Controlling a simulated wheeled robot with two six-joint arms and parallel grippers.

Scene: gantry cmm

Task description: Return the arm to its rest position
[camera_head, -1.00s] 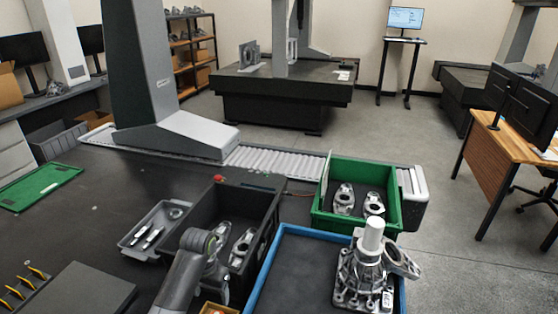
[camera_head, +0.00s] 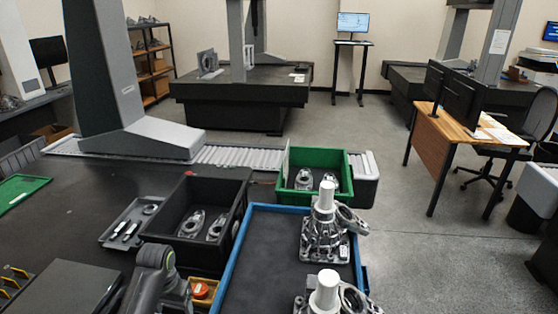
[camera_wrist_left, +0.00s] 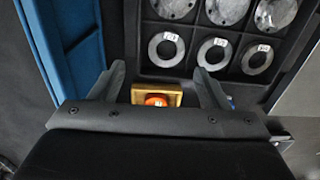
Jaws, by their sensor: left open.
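My left arm (camera_head: 150,282) comes in at the bottom of the head view, in front of the black bin; its fingertips are not clearly seen there. In the left wrist view my left gripper (camera_wrist_left: 158,88) has its two fingers spread apart with nothing held between them. Beyond the fingers is a small yellow box (camera_wrist_left: 174,90) with an orange round item (camera_wrist_left: 156,100) in it; the item also shows in the head view (camera_head: 200,290). My right gripper is in neither view.
The black bin (camera_head: 243,206) holds metal parts. A blue-rimmed tray (camera_head: 238,245) bears metal castings, and a green bin (camera_head: 318,152) holds more parts. A grey tray (camera_head: 107,238) with tools lies left. A compartment tray with rings (camera_wrist_left: 187,73) shows in the wrist view.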

